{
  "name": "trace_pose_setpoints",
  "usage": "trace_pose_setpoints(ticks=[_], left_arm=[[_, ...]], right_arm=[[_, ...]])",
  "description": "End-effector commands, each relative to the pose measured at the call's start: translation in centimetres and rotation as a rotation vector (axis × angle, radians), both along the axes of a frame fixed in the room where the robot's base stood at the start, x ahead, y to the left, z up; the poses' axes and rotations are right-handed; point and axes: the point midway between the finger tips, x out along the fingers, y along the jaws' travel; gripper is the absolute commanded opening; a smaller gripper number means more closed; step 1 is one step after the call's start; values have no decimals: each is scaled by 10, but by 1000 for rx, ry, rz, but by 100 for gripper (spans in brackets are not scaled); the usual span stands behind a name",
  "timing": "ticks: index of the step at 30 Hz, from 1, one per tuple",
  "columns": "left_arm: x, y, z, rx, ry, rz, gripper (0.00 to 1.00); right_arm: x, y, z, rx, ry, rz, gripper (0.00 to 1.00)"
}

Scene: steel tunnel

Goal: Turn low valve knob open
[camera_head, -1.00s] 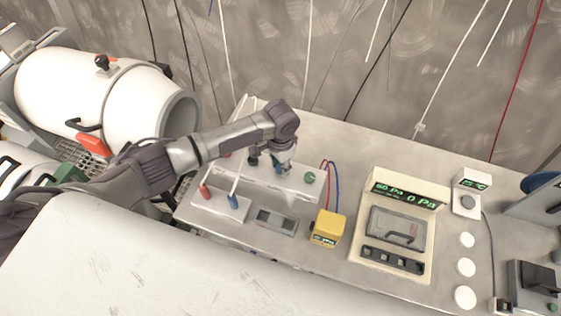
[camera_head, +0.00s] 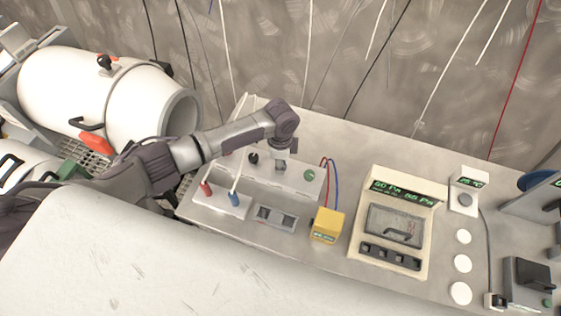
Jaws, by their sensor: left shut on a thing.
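A long pale valve box (camera_head: 262,176) stands at the back left of the steel bench. On its top are a black knob (camera_head: 253,158) at the left and a green knob (camera_head: 309,174) at the right. My left gripper (camera_head: 281,166) points down onto the box between these two. It is shut on a knob there, which the fingers mostly hide, so I cannot tell its turned position. My right gripper is not in view.
In front of the box are a panel with a red and a blue lever (camera_head: 234,200), a grey switch unit (camera_head: 275,218) and a yellow meter (camera_head: 327,226). A beige pressure panel (camera_head: 436,213) stands to the right. White cylinders (camera_head: 95,88) are at the left.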

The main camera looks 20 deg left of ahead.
Motion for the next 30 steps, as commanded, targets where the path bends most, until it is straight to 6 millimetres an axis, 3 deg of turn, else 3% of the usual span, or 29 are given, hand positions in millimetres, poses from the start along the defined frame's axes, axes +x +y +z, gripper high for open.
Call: trace_pose_setpoints(ticks=[20,21,24,30], left_arm=[[1,-1,1,-4,-3,-58,0],[1,-1,1,-4,-3,-58,41],[1,-1,1,-3,-3,-57,58],[0,-1,0,-2,-1,-56,60]], right_arm=[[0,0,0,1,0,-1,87],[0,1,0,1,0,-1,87],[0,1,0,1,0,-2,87],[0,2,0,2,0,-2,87]])
